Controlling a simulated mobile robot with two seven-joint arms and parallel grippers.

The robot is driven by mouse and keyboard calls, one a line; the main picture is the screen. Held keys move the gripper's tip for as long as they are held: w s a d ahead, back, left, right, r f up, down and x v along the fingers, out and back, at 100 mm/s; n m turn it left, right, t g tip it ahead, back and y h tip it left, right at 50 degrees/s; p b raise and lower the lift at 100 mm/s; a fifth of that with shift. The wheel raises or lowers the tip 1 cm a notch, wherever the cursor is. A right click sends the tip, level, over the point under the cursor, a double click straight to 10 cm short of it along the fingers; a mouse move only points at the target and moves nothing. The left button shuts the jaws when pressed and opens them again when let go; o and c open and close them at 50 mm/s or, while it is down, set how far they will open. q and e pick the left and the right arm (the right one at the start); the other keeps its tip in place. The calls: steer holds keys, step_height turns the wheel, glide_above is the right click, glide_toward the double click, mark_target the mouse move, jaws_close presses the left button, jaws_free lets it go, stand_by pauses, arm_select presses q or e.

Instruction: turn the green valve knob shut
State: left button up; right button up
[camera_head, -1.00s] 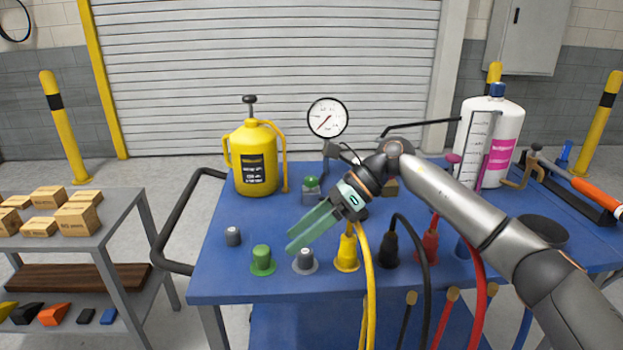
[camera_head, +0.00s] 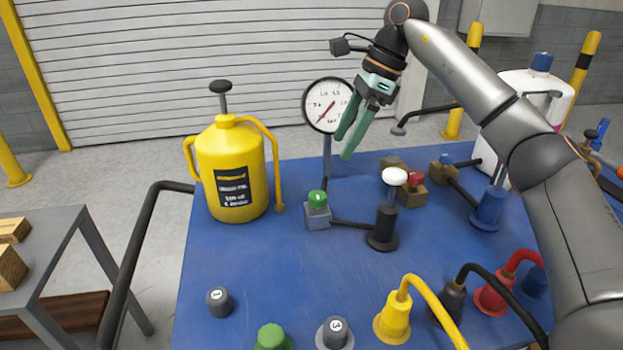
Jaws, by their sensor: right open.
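A small green knob (camera_head: 317,198) sits on a grey valve block (camera_head: 318,217) in the middle of the blue table, with a dark pipe running right from it. A second green piece (camera_head: 272,338) stands at the bottom edge, partly cut off; I cannot tell which green piece the task means. My right gripper (camera_head: 346,147) is open and empty. Its green fingers point down and slightly left, in front of the gauge and above the valve block, apart from it. My left gripper is not in view.
A dial gauge (camera_head: 327,106) stands behind the block, and a yellow can (camera_head: 231,174) stands to its left. A white-topped dark post (camera_head: 384,224) is to the right. Yellow (camera_head: 393,322) and red (camera_head: 493,294) hose plugs line the front. The table's left-centre is bare.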

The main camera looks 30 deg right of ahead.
mark_target(318, 195)
steer(key=x, duration=0.6)
steer(key=b+x, duration=0.1)
steer(key=x, duration=0.5)
steer(key=shift+s, duration=0.2)
jaws_close()
